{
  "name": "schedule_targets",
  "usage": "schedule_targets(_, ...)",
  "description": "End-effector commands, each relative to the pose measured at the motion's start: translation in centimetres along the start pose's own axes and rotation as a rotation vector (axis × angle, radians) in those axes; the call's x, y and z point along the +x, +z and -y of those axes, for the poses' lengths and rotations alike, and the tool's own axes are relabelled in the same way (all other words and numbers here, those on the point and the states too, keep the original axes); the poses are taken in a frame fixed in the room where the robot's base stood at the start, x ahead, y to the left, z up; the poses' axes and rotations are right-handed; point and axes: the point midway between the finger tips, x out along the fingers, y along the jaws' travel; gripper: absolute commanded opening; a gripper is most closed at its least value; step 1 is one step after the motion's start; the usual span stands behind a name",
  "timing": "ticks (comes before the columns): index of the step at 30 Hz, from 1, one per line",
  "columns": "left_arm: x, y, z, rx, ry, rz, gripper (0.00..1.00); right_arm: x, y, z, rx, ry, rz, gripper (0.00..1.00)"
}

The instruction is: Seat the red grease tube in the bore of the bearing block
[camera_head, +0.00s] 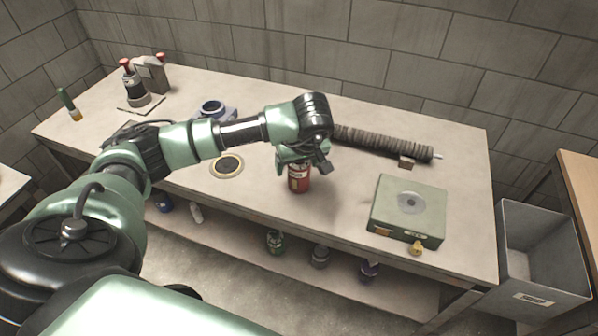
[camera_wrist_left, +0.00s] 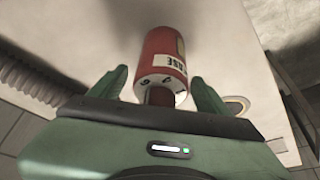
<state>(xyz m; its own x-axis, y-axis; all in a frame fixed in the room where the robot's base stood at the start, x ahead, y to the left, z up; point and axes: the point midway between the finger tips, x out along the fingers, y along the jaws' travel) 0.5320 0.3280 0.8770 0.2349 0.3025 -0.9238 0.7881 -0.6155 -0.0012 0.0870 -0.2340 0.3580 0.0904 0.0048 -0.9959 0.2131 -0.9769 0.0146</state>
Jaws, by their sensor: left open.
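The red grease tube (camera_head: 299,180) stands on the workbench near its front edge, below my left gripper (camera_head: 303,158). In the left wrist view the tube (camera_wrist_left: 163,60) has a white band with dark lettering and lies between the two green fingers (camera_wrist_left: 158,90). The fingers are apart, with a gap on either side of the tube. My right gripper is not in view.
A dark ribbed hose (camera_head: 385,143) lies behind the gripper. A round yellow-rimmed disc (camera_head: 227,165) lies left of the tube. A grey bin (camera_head: 540,250) stands right of the bench (camera_head: 340,215). The bench between tube and block is clear.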

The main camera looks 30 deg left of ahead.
Motion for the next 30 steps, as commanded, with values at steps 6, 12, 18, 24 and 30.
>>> schedule_targets(6, 0.2, 0.0, 0.0, 0.000, 0.001, 0.000, 0.77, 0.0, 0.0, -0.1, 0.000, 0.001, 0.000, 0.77)
schedule_targets(12, 0.1, 0.0, 0.0, 0.000, 0.001, 0.000, 0.24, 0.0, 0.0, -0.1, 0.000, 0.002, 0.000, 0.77)
schedule_targets(18, 0.1, 0.0, -0.1, -0.001, 0.002, 0.000, 0.00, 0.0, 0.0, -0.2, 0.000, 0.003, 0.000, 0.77)
schedule_targets(24, -0.2, -0.2, -0.1, -0.001, 0.003, -0.001, 0.00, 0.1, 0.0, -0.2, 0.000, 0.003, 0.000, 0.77)
schedule_targets(30, -2.1, -1.1, -0.1, -0.003, 0.005, -0.003, 0.00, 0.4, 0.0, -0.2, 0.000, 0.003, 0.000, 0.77)
